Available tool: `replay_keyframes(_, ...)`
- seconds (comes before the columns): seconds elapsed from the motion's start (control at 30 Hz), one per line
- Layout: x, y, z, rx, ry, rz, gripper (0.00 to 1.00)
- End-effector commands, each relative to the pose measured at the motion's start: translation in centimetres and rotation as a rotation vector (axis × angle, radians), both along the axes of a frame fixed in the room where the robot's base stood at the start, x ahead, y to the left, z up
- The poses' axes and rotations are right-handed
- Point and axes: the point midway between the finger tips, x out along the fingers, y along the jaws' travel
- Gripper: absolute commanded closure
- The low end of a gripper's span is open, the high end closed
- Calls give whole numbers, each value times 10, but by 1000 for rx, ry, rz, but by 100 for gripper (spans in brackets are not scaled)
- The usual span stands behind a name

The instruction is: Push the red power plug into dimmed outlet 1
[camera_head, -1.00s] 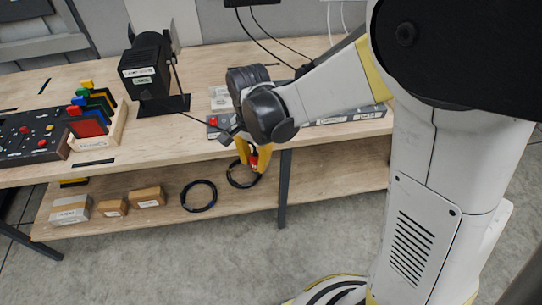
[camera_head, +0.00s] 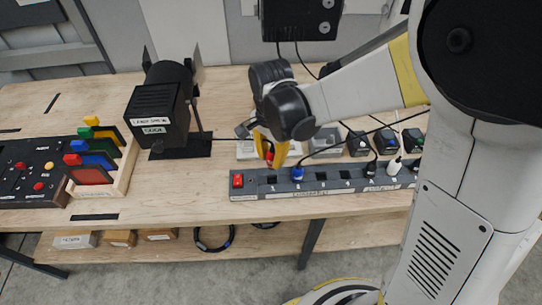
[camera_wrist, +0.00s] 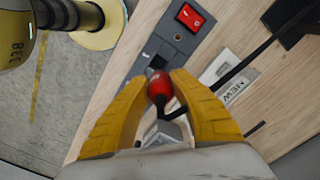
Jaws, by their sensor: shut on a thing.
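My gripper (camera_head: 273,157) has yellow fingers shut on the red power plug (camera_wrist: 160,87). The plug shows as a small red tip between the fingers in the head view (camera_head: 269,158). The grey power strip (camera_head: 335,187) lies along the table's front edge, with a red switch (camera_head: 238,181) at its left end. The gripper and plug are just above the strip's left part, near the first outlet (camera_head: 271,180). In the wrist view a dark outlet opening (camera_wrist: 155,57) shows just beyond the plug. I cannot tell whether plug and strip touch.
A blue plug (camera_head: 297,174) sits in the strip right of my gripper. Black and white plugs with cords stand farther right. A black lamp (camera_head: 160,110) stands behind left. A wooden holder with coloured cards (camera_head: 128,165) and a black button panel (camera_head: 30,170) are at left.

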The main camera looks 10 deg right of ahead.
Motion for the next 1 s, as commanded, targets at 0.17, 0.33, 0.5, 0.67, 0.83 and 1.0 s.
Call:
replay_keyframes(0.17,0,0,-10,0,0,0,100)
replay_keyframes(0.33,0,0,-25,0,0,0,100)
replay_keyframes(0.5,0,0,-40,0,0,0,100)
replay_keyframes(0.67,0,0,-47,0,0,0,100)
replay_keyframes(0.83,0,0,-47,0,0,0,100)
replay_keyframes(1.0,0,0,-47,0,0,0,100)
